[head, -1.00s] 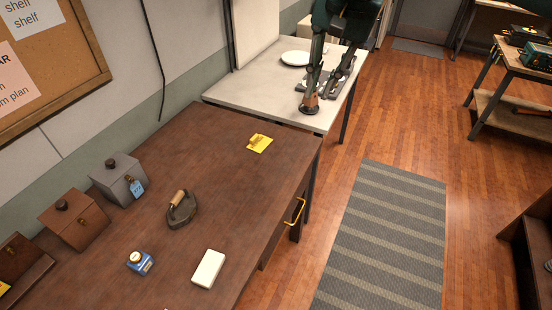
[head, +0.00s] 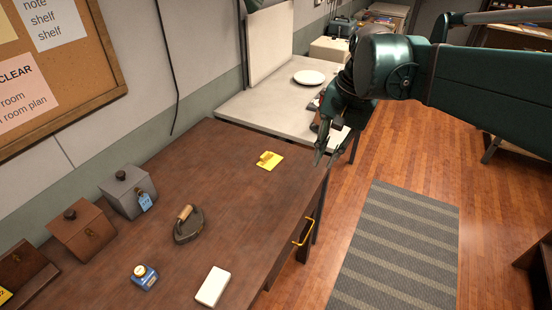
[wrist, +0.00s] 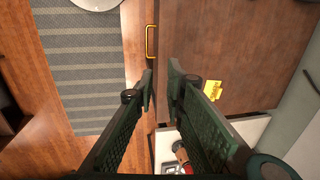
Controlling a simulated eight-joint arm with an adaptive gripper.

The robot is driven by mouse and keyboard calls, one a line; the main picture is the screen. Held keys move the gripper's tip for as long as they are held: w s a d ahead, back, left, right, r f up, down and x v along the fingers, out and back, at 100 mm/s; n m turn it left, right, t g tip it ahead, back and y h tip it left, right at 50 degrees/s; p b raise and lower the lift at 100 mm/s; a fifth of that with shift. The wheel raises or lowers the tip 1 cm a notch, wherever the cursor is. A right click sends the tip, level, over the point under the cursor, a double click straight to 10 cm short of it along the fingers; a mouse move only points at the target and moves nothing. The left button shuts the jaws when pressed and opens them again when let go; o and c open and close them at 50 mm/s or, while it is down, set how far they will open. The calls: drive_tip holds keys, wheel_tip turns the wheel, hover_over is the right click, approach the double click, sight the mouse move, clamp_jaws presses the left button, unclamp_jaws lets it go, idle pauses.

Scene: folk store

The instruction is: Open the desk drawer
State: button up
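The brown wooden desk (head: 235,190) fills the lower left of the head view. Its drawer has a yellow bar handle (head: 304,232) on the right-hand front side; the drawer looks closed, with its front seen at a steep angle. The handle shows in the wrist view (wrist: 151,40), beyond the fingertips. My gripper (head: 326,160) hangs above the desk's far right corner, apart from the handle. In the wrist view my gripper (wrist: 162,86) has its two fingers apart with nothing between them.
A white table (head: 262,103) adjoins the far end. The floor around the striped mat (head: 398,245) is clear.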

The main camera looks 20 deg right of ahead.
approach(309, 233)
drive_tip(key=shift+w+a, duration=0.1)
idle(0.6)
drive_tip(key=shift+w+a+f+b, duration=0.2)
drive_tip(key=shift+f+b, duration=0.25)
drive_tip(key=shift+f, duration=0.8)
drive_tip(key=shift+w+a+f+b, duration=0.15)
drive_tip(key=shift+f+b, duration=0.25)
drive_tip(key=shift+f, duration=0.85)
drive_tip(key=shift+w+a+f+b, duration=0.2)
drive_tip(key=shift+f+b, duration=0.25)
drive_tip(key=shift+f, duration=0.8)
clamp_jaws()
drive_tip(key=shift+s+d, duration=0.15)
